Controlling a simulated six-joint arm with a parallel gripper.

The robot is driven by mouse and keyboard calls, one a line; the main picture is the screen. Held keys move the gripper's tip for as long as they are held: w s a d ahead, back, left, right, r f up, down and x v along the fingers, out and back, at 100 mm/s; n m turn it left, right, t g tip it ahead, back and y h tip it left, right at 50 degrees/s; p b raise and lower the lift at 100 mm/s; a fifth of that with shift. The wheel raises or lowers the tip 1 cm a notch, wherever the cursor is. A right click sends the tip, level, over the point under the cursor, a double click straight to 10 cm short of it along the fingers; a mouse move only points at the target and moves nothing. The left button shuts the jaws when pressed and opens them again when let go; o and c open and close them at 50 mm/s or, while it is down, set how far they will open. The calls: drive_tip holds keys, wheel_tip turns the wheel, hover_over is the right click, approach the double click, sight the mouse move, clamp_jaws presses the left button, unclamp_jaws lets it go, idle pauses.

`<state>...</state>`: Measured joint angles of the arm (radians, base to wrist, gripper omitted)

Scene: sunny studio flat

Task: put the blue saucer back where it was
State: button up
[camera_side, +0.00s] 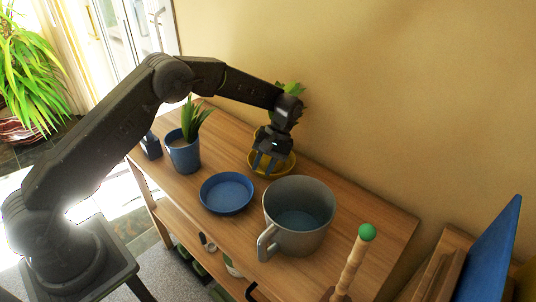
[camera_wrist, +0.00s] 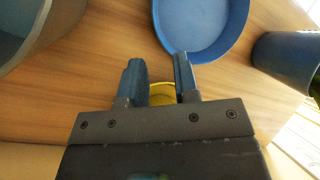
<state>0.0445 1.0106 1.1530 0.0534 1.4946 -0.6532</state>
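The blue saucer (camera_side: 227,192) lies flat on the wooden table, between the blue plant pot and the large grey mug. It also shows at the top of the wrist view (camera_wrist: 205,25), partly cut off. My gripper (camera_side: 265,166) points down over a yellow saucer (camera_side: 286,166), behind and to the right of the blue saucer. In the wrist view my gripper's two blue fingers (camera_wrist: 160,72) are apart with nothing held between them. A strip of the yellow saucer (camera_wrist: 162,92) shows behind them. The fingers are clear of the blue saucer.
The grey mug (camera_side: 298,217) stands right of the blue saucer. The blue pot (camera_side: 183,153) with a plant stands to its left. A rod with a green ball (camera_side: 367,232) rises at the front right. The wooden tabletop (camera_side: 374,211) is bare right of the mug.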

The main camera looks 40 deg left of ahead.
drive_tip(key=s+r+m+t, duration=0.2)
drive_tip(key=s+r+t, duration=0.15)
drive_tip(key=r, duration=0.75)
drive_tip(key=s+r+m+t, duration=0.15)
drive_tip(key=s+r, duration=0.35)
drive_tip(key=r, duration=0.6)
drive_tip(key=s+a+r+m+t+h, duration=0.1)
drive_tip(key=s+m+t, duration=0.2)
drive_tip(key=s, duration=1.6)
drive_tip(key=t, duration=0.3)
drive_tip(key=shift+r+t, duration=0.15)
drive_tip(key=shift+t, duration=0.15)
